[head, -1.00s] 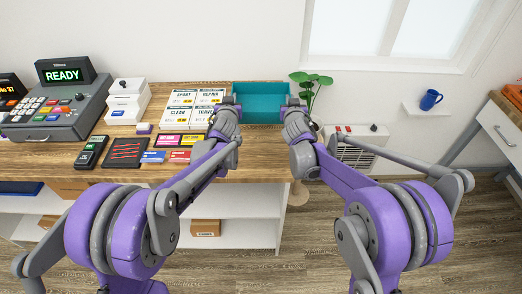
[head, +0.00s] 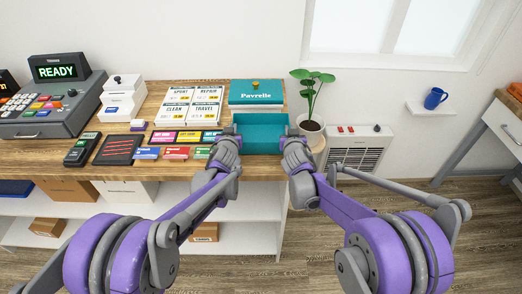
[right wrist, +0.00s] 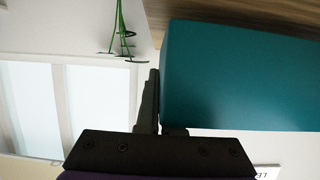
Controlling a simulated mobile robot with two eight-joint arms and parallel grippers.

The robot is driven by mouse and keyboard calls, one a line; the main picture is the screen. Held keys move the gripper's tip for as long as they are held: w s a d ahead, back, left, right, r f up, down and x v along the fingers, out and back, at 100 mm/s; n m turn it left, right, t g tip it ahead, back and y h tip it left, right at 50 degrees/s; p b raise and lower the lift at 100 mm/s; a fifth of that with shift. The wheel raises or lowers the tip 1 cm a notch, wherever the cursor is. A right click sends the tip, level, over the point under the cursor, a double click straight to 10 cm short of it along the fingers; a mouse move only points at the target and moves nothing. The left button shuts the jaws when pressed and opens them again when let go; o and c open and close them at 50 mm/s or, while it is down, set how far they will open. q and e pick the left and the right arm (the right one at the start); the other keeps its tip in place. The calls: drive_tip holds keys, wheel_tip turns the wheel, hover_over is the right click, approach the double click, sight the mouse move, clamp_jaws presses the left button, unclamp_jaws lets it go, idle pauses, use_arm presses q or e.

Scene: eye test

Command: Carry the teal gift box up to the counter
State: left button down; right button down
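The open-topped teal gift box (head: 262,147) is between my two grippers, over the front right part of the wooden counter (head: 262,166) in the head view. I cannot tell whether its base touches the counter. My left gripper (head: 234,134) is at the box's left wall and seems shut on it; its fingertips are mostly hidden. My right gripper (head: 289,137) is at the right wall. In the right wrist view a dark finger (right wrist: 150,100) lies against the edge of the teal box (right wrist: 235,75); the other finger is mostly hidden.
Behind the box stands a teal and white item lettered Pavrelle (head: 256,97). Price cards (head: 192,106), small coloured packs (head: 176,153) and a cash register (head: 50,105) fill the counter's left. A potted plant (head: 311,126) stands close to the box's right. A heater (head: 355,150) is further right.

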use_arm(q)
drive_tip(key=shift+s+f, duration=0.1)
drive_tip(key=shift+f, duration=0.2)
use_arm(e)
drive_tip(key=shift+f, duration=0.3)
use_arm(q)
drive_tip(key=c, duration=1.1)
unclamp_jaws()
use_arm(e)
drive_tip(key=c, duration=1.1)
unclamp_jaws()
use_arm(q)
drive_tip(key=shift+s, duration=0.1)
use_arm(e)
drive_tip(key=shift+s+r, duration=0.1)
drive_tip(key=shift+s, duration=0.1)
use_arm(q)
drive_tip(key=v, duration=1.1)
drive_tip(key=shift+s+r, duration=0.25)
drive_tip(key=shift+s, duration=0.05)
use_arm(e)
drive_tip(key=v, duration=1.1)
drive_tip(key=shift+s+r, duration=0.15)
drive_tip(key=shift+s, duration=0.2)
